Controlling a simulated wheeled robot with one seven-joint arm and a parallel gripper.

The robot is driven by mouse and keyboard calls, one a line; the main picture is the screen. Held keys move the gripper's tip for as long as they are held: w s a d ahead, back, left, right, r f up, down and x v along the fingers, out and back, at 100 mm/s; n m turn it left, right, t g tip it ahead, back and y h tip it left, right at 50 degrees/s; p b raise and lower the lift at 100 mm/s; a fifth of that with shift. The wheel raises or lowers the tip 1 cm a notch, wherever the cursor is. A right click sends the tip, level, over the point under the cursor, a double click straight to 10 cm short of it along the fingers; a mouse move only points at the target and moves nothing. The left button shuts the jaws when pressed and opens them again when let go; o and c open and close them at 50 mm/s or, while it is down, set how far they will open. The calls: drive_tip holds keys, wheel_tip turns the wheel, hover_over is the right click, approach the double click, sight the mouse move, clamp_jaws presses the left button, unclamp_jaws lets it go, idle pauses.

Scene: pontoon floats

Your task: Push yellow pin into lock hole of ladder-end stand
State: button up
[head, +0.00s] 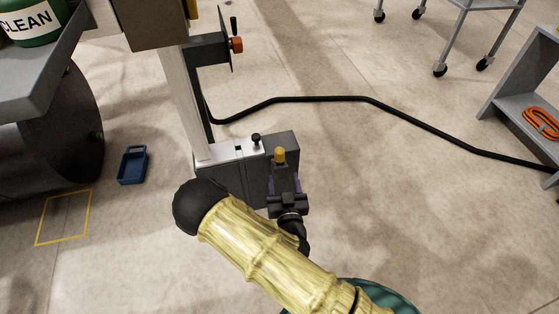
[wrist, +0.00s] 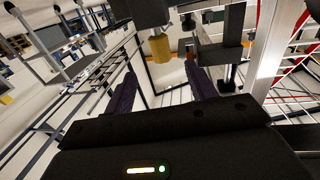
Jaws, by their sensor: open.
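The yellow pin (head: 280,155) shows as a short yellow knob at the front right of the dark grey base of the ladder-end stand (head: 233,180). In the wrist view the yellow pin (wrist: 160,47) meets a dark block and lies beyond the fingertips, roughly between them. My gripper (head: 285,178) is close to the pin, on its near side, in front of the stand. Its two dark purple fingers are apart in the wrist view (wrist: 160,78), with nothing between them. The lock hole cannot be made out, and how deep the pin sits is unclear.
A pale post (head: 182,105) rises from the stand, with a black knob (head: 256,139) at its foot and an orange-red knob (head: 236,45) higher up. A black cable (head: 320,98) crosses the floor behind. A blue tray (head: 133,165) lies left.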

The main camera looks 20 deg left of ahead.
sight(281, 160)
drive_tip(key=b+x, duration=0.2)
drive_tip(key=x, duration=0.5)
drive_tip(key=shift+w+d+f+b, duration=0.1)
drive_tip(key=shift+d+f+b, duration=0.05)
drive_tip(key=shift+b, duration=0.15)
drive_tip(key=shift+w, duration=0.15)
drive_tip(key=shift+w+a+f+b, duration=0.1)
drive_tip(key=shift+w+a+b, duration=0.15)
drive_tip(key=shift+b, duration=0.1)
drive_tip(key=b+x, duration=0.1)
drive_tip(key=x, duration=0.1)
drive_tip(key=b+x, duration=0.2)
drive_tip(key=shift+w+a+f, duration=0.2)
drive_tip(key=shift+w, duration=0.05)
drive_tip(key=c, duration=1.2)
drive_tip(key=shift+o, duration=0.2)
drive_tip(key=shift+r, duration=0.1)
